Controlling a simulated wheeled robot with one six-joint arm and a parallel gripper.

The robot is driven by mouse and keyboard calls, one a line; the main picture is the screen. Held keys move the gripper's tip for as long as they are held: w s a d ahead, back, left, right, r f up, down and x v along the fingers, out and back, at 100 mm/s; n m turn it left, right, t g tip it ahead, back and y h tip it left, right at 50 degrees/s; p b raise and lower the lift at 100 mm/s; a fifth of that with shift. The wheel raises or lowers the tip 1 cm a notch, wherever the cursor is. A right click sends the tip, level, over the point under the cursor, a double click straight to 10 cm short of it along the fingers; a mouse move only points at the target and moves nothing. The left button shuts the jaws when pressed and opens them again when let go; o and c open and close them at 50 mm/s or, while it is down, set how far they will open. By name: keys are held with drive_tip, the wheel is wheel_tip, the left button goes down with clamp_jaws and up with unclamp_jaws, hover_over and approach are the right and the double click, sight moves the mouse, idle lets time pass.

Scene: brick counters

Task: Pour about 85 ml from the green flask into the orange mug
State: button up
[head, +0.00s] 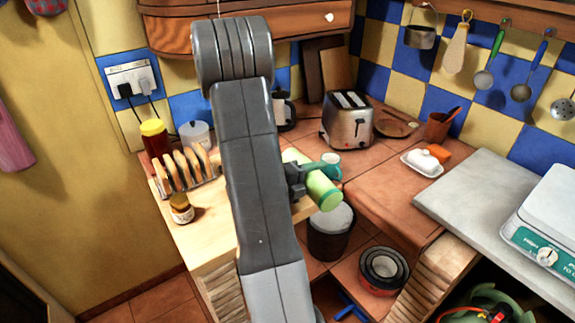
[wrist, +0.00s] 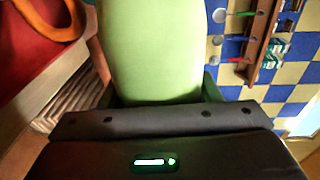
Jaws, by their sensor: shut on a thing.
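The light green flask (head: 322,190) is in my gripper (head: 308,176), tilted well over, with one end toward the lower right in the head view. My gripper is shut around its middle, and my arm hides part of it. In the wrist view the flask's pale green body (wrist: 150,45) fills the top centre between the jaws. Its mouth and any liquid cannot be made out. I cannot make out the orange mug for certain. A red shape with an orange curved band (wrist: 62,25) is cut off at the wrist view's upper left; I cannot tell what it is.
The toaster (head: 348,122), butter dish (head: 422,163) and spoon pot (head: 440,128) are farther right. A bin (head: 331,240) is below the flask.

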drive_tip(key=shift+r, duration=0.2)
idle(0.6)
drive_tip(key=shift+s+r+n+p, duration=0.1)
drive_tip(key=shift+n+p, duration=0.2)
drive_tip(key=shift+p, duration=0.05)
drive_tip(key=shift+r+n+p, duration=0.3)
drive_tip(key=shift+r+p, duration=0.05)
drive_tip(key=shift+p, duration=0.1)
idle(1.6)
